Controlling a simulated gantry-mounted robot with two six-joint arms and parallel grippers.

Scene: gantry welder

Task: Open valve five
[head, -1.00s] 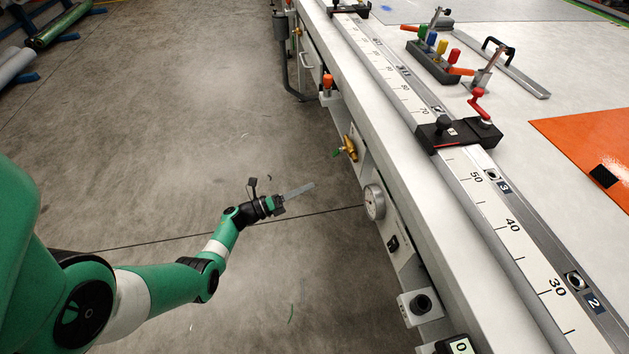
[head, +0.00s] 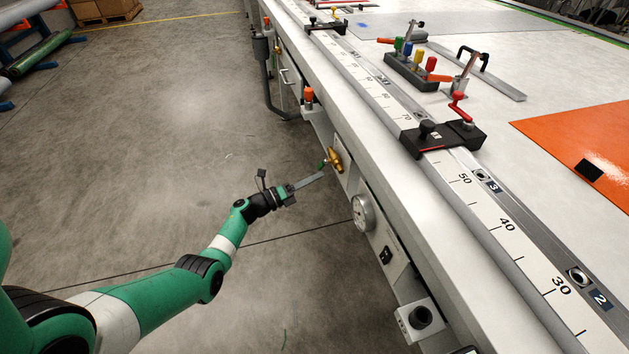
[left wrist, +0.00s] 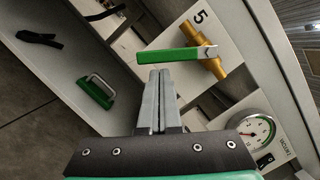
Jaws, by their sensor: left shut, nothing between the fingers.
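Valve five has a brass body (left wrist: 211,62) and a green lever handle (left wrist: 172,55), beside a "5" label (left wrist: 199,17) on the bench side in the left wrist view. The lever lies nearly level across that picture. In the head view the brass valve (head: 335,160) sits on the bench's side, its green lever partly behind my fingertips. My left gripper (left wrist: 158,74) is shut and empty, its fingertips just below the lever in the wrist view. I cannot tell whether they touch it. It also shows in the head view (head: 321,175). My right gripper is out of view.
A pressure gauge (head: 362,213) and a black switch (head: 386,256) are nearer on the bench side. An orange-topped fitting (head: 308,97) is farther along. The floor left of the bench is open.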

